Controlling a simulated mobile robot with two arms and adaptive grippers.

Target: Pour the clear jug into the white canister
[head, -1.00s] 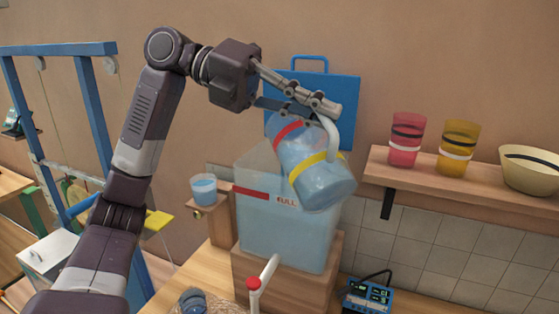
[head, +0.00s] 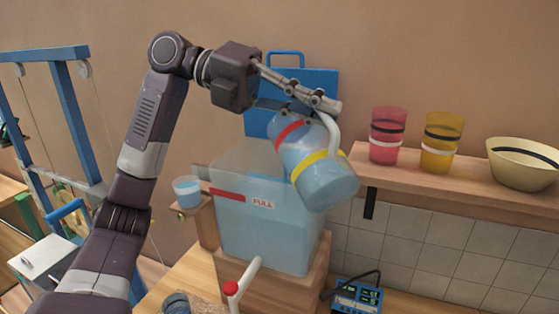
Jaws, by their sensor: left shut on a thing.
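My left gripper (head: 322,108) is shut on the handle of the clear jug (head: 308,165). The jug has a red band and a yellow band and looks bluish inside. It is held tilted in the air, its yellow-banded end toward the lower right. In the picture it overlaps the upper right of a translucent tank (head: 250,235); I cannot tell the depth between them. The tank has a red line, a "FULL" label and blue liquid. I see no plainly white canister and cannot tell whether this tank is it. My right gripper is not in view.
The tank stands on a wooden block, with a blue board (head: 322,88) behind. A small cup (head: 187,191) sits on a ledge to its left. A shelf (head: 450,190) at right holds a red cup (head: 387,140), a yellow cup (head: 440,145) and a bowl (head: 523,165). A blue device (head: 357,297) is below.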

